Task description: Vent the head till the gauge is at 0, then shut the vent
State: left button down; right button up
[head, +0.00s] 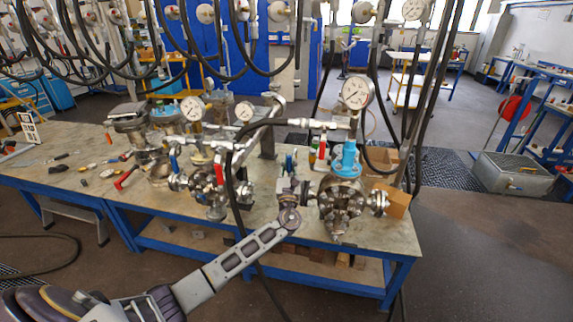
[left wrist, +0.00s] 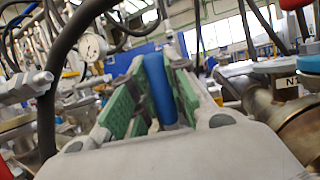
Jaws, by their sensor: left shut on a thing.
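The flanged vessel (head: 343,197) stands near the right end of the bench with a blue part (head: 348,158) on its head. A round white gauge (head: 356,93) sits above it; its needle is too small to read surely. My left gripper (head: 291,168) is just left of the vessel. In the left wrist view its green-padded fingers (left wrist: 155,75) are shut on an upright blue handle (left wrist: 160,90). Whether this vent handle stands open or shut I cannot tell. My right gripper is not in view.
A red handle (head: 313,154) stands between my gripper and the vessel. More valves and gauges (head: 193,108) crowd the bench to the left. A black hose (head: 232,185) hangs across the bench front. A cardboard box (head: 392,201) is at the right end.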

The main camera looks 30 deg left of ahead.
pick_arm(q)
jog(key=shift+d+f, duration=0.1)
dwell(0.3)
jog(key=c, duration=1.3)
grip_release()
jog(key=shift+c, duration=0.2)
jog(key=shift+s, duration=0.1)
jog(key=v, duration=1.1)
jog(key=shift+s, duration=0.3)
jog(key=shift+d+f, duration=0.1)
jog(key=shift+d, duration=0.05)
